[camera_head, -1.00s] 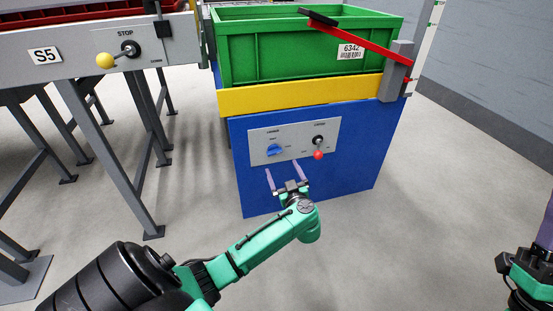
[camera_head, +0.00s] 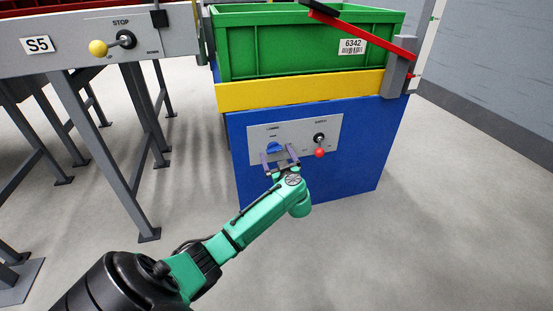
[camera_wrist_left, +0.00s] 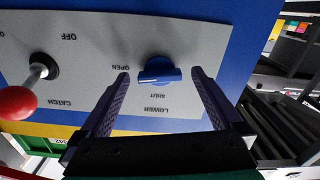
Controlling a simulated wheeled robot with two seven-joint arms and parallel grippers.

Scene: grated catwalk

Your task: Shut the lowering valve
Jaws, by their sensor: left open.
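The lowering valve is a blue knob (camera_head: 273,147) on the light grey panel (camera_head: 313,130) of the blue lift cabinet. It also shows in the left wrist view (camera_wrist_left: 160,69), where the picture is upside down. There its white mark points left, toward the word OPEN; SHUT is printed beside the knob toward LOWER. My left gripper (camera_head: 278,152) is open in front of the knob, with one finger to each side of it. In the wrist view the fingers (camera_wrist_left: 160,76) stand apart from the knob with gaps on both sides. My right gripper is out of view.
A CATCH lever with a red ball (camera_head: 319,153) sits right of the knob on the same panel. A green crate (camera_head: 280,60) rests above the yellow band (camera_head: 300,92), with a red bar (camera_head: 365,36) across its corner.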

